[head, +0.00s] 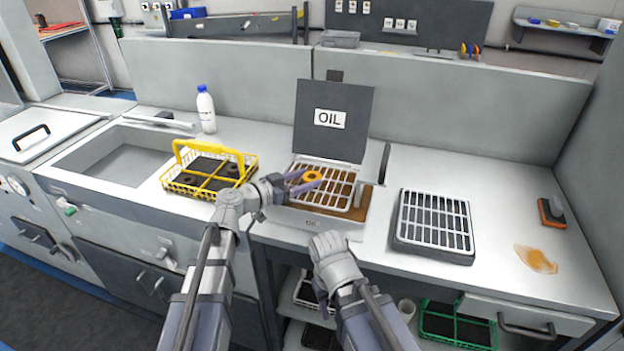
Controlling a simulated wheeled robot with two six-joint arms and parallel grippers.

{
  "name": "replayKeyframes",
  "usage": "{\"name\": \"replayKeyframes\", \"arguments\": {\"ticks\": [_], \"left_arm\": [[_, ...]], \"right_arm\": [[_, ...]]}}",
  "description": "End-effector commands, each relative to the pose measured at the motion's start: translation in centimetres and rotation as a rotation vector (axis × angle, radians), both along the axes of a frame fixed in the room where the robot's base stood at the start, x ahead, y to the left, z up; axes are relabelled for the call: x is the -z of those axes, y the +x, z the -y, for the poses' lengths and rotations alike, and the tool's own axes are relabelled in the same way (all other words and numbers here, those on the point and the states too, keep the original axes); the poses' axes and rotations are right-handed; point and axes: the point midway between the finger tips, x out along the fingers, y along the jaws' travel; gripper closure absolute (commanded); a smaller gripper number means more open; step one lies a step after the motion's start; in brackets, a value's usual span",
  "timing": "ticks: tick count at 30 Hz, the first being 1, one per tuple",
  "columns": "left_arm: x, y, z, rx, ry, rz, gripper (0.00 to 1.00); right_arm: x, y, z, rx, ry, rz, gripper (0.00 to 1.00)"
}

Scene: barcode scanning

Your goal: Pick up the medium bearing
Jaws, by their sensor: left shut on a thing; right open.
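My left gripper (306,182) is shut on an orange ring (313,176), which looks like the bearing. The ring is held over the wire rack (330,199) of the oil tray. I cannot tell its size class from this view, and the fingers partly cover it. The oil tray's dark lid (345,95), with a white "OIL" label, stands open behind the rack. My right gripper (328,240) is open and empty in front of the counter, below the oil tray, and apart from everything.
A yellow wire basket (250,160) with dark compartments stands left of the oil tray, beside the sink (115,158). A white bottle (206,110) stands behind it. A second grey rack tray (435,250) lies to the right. An orange-black block (551,212) and a brown spill (536,259) are at far right.

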Motion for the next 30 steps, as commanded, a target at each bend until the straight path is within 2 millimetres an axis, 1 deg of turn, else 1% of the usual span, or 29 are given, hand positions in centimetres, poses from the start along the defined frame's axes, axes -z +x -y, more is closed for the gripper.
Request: {"name": "replayKeyframes", "arguments": {"ticks": [1,11,17,22,26,30], "left_arm": [[0.0,0.0,0.0,0.0,0.0,0.0,0.63],[0.0,0.0,0.0,0.0,0.0,0.0,1.0],[0.0,0.0,0.0,0.0,0.0,0.0,1.0],[-0.5,0.0,0.0,0.0,0.0,0.0,1.0],[-1.4,0.0,0.0,0.0,0.0,0.0,1.0],[-3.0,0.0,0.0,0.0,0.0,0.0,1.0]], "right_arm": [[0.0,0.0,0.0,0.0,0.0,0.0,0.5],[0.0,0.0,0.0,0.0,0.0,0.0,0.5],[0.0,0.0,0.0,0.0,0.0,0.0,0.5],[-0.4,0.0,0.0,0.0,0.0,0.0,0.5],[-1.4,0.0,0.0,0.0,0.0,0.0,0.5],[-3.0,0.0,0.0,0.0,0.0,0.0,0.5]]}}
